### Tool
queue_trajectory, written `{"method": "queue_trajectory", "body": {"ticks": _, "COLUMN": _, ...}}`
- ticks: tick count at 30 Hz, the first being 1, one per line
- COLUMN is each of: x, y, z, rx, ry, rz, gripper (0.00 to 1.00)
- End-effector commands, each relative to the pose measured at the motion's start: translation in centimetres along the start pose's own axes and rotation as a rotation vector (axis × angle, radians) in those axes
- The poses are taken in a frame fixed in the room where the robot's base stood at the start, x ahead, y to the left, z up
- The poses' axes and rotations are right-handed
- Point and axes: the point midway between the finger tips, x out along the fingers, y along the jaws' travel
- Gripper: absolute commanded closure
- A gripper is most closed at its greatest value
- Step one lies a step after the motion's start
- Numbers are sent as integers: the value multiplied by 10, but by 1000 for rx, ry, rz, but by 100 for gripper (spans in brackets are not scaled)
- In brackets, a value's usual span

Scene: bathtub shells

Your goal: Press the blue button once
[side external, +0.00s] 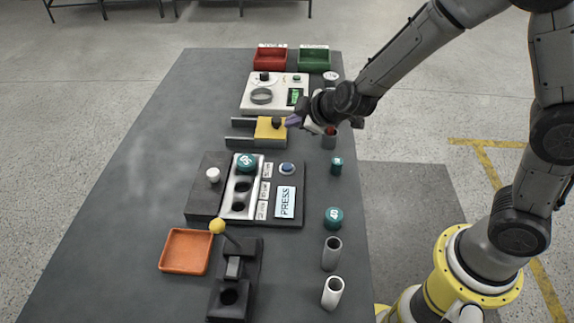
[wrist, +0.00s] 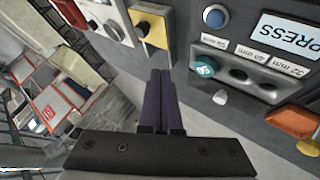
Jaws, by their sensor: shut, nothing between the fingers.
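The blue button (side external: 287,168) is a round cap in a pale ring on the dark press panel (side external: 207,203), above the white PRESS display (side external: 286,201). In the wrist view the blue button (wrist: 215,17) is near the top, right of the fingers. My gripper (side external: 291,121) is by the yellow block, farther back than the button and apart from it. Its purple fingers also show in the wrist view (wrist: 160,73), together and empty. I cannot tell whether the fingertips touch the yellow block's black knob.
The yellow block (side external: 264,132) with a black knob sits just left of my gripper. A teal 50 piece (side external: 247,162) is on the panel's slot strip. A white knob (side external: 213,174), yellow-ball lever (side external: 217,227) and orange tray (side external: 186,252) are nearby. Table left is clear.

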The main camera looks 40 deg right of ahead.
Motion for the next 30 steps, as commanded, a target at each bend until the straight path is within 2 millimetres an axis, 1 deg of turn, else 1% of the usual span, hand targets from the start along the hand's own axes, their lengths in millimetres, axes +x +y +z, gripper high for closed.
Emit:
{"method": "queue_trajectory", "body": {"ticks": 1, "x": 4, "y": -7, "z": 3, "rx": -9, "ry": -11, "rz": -12, "gripper": 100}}
{"method": "queue_trajectory", "body": {"ticks": 5, "x": 8, "y": -16, "z": 6, "rx": -21, "ry": -21, "rz": -28, "gripper": 100}}
{"method": "queue_trajectory", "body": {"ticks": 14, "x": 8, "y": -17, "z": 5, "rx": -22, "ry": -19, "rz": -30, "gripper": 100}}
{"method": "queue_trajectory", "body": {"ticks": 19, "x": 11, "y": -19, "z": 8, "rx": -22, "ry": -21, "rz": -31, "gripper": 100}}
{"method": "queue_trajectory", "body": {"ticks": 23, "x": 19, "y": -25, "z": 15, "rx": -23, "ry": -23, "rz": -31, "gripper": 100}}
{"method": "queue_trajectory", "body": {"ticks": 30, "x": 40, "y": -42, "z": 32, "rx": -23, "ry": -23, "rz": -32, "gripper": 100}}
